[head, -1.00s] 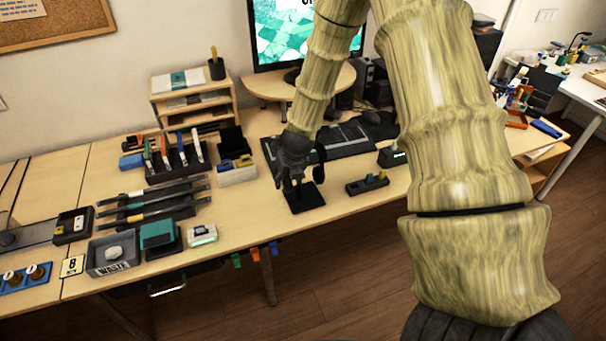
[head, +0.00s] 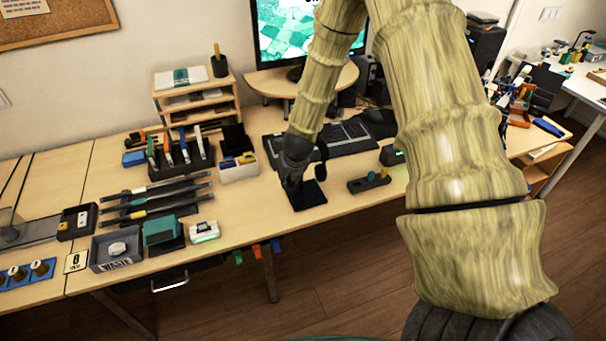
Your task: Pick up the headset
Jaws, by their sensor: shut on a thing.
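My gripper (head: 291,184) is small and dark in the head view, at the end of my arm, low over the desk's front middle. It is shut on a dark thing that I take for the headset. A dark rounded piece (head: 322,150), probably part of the headset, shows just right of the gripper. The rest of the headset is hidden or blends with the dark fingers. A flat black square base (head: 309,196) lies on the desk just below and right of the gripper. I cannot tell whether the headset touches it.
A keyboard (head: 345,138) lies behind the gripper. A small dark holder with knobs (head: 369,182) stands to the right. The desk's front edge is close. Bare desk lies left of the base.

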